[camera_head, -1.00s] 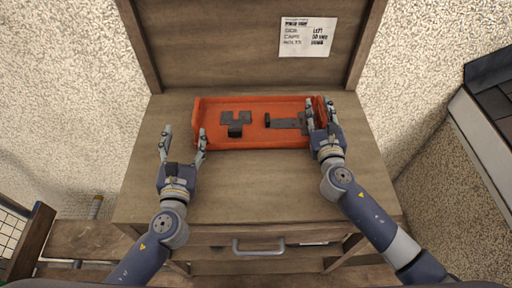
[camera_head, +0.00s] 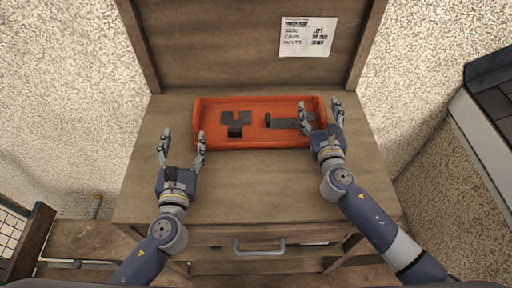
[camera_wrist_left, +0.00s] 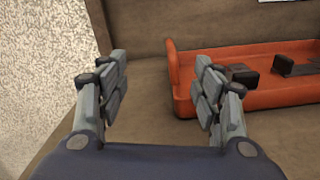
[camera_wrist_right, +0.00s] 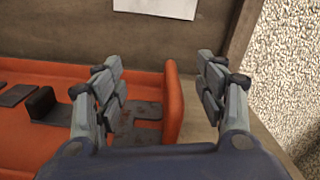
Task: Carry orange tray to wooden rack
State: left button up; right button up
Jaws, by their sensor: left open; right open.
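The orange tray (camera_head: 258,140) lies on the wooden bench, with dark metal brackets (camera_head: 236,122) in it. It also shows in the left wrist view (camera_wrist_left: 250,100) and in the right wrist view (camera_wrist_right: 174,105). My left gripper (camera_head: 183,137) is open and empty, just left of the tray's left end. In the left wrist view its right finger is close to the tray's end; contact cannot be told. My right gripper (camera_head: 320,108) is open at the tray's right end. In the right wrist view its fingers stand either side of the end wall, one over the tray's inside. No wooden rack is identifiable.
The bench top (camera_head: 270,190) is clear in front of the tray. A wooden back panel with a paper label (camera_head: 307,37) stands behind. A drawer with a grey handle (camera_head: 258,246) is below the front edge. Dark tiles (camera_head: 490,85) lie at far right.

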jog(key=s, duration=1.2)
jog(key=shift+d, duration=0.25)
jog(key=shift+w, duration=0.1)
pick_arm(q)
jog(key=shift+s, duration=0.1)
pick_arm(e)
jog(key=shift+f, duration=0.1)
